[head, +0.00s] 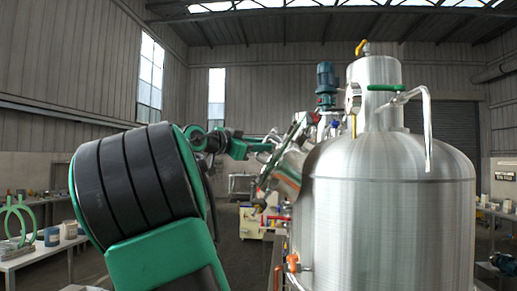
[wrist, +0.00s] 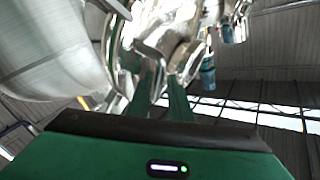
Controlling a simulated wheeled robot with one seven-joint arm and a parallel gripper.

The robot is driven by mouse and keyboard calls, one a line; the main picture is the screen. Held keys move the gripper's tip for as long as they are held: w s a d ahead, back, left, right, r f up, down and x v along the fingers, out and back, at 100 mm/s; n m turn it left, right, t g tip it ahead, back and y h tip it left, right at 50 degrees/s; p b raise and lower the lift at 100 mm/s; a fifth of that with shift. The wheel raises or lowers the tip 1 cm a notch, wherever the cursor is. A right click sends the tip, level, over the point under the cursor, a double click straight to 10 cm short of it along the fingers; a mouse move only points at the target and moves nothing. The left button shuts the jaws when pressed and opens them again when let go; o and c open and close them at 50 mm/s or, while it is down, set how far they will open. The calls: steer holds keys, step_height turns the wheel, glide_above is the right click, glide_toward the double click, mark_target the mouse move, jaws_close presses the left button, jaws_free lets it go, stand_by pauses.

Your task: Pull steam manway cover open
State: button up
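In the head view my green and black arm reaches from the lower left toward shiny metal fittings beside the large steel tank (head: 395,215). My gripper (head: 268,146) is small there, at a tilted metal neck (head: 289,168) that is partly hidden behind the tank. In the wrist view two green fingers of my gripper (wrist: 158,98) stand a little apart, against bright bent metal bars (wrist: 150,58). Whether the fingers close on a bar or only stand beside it cannot be told. I cannot make out the manway cover as a separate part, nor whether it is shut.
A green-handled valve (head: 384,88) and a bent pipe (head: 428,125) sit on the steel tank's top. A blue motor (head: 325,80) stands behind. An orange valve (head: 293,262) is low at the tank's left. A bench (head: 35,252) with loose items is at the left. Open floor shows mid-left.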

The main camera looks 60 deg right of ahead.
steer(key=shift+s+d, duration=0.1)
steer(key=shift+d, duration=0.35)
jaws_close()
steer(key=shift+r, duration=0.1)
